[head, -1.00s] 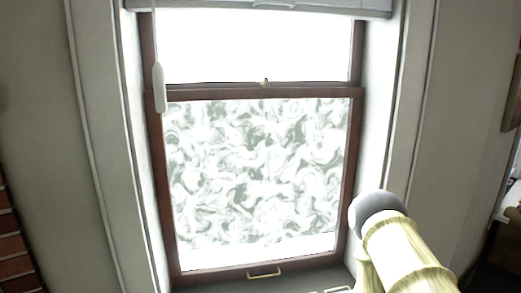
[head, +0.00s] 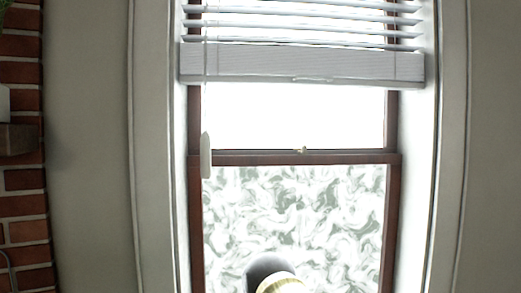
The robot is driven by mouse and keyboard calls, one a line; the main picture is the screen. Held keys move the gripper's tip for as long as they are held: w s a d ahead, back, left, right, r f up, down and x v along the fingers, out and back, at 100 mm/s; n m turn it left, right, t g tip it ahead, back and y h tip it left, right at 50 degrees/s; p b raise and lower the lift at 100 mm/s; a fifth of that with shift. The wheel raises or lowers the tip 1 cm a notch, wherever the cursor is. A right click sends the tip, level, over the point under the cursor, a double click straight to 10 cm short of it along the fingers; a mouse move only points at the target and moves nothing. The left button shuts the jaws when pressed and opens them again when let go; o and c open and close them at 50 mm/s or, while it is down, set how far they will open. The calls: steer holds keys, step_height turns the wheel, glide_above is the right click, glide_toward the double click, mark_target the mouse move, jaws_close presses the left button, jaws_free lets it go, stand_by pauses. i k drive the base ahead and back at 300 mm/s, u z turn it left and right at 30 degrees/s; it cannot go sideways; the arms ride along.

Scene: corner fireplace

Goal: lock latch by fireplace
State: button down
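The window latch (head: 301,150) is a small brass-coloured piece at the middle of the window's brown meeting rail (head: 340,158). It is too small to tell whether it is locked. The window has a clear upper pane (head: 290,115) and a patterned lower pane (head: 330,210). Part of my arm, a dark rounded joint and a pale yellow link, shows at the bottom edge, below the latch. My gripper is not in view.
A white slatted blind (head: 300,65) hangs over the top of the window. A white pull (head: 206,156) hangs at the left of the rail. Brick of the fireplace (head: 22,180) stands at the far left. White side frames flank the window.

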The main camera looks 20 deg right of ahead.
mark_target(303, 152)
steer(key=u, duration=0.05)
steer(key=k, duration=0.65)
steer(key=z, duration=0.9)
steer(key=i, duration=0.5)
steer(key=u, duration=0.05)
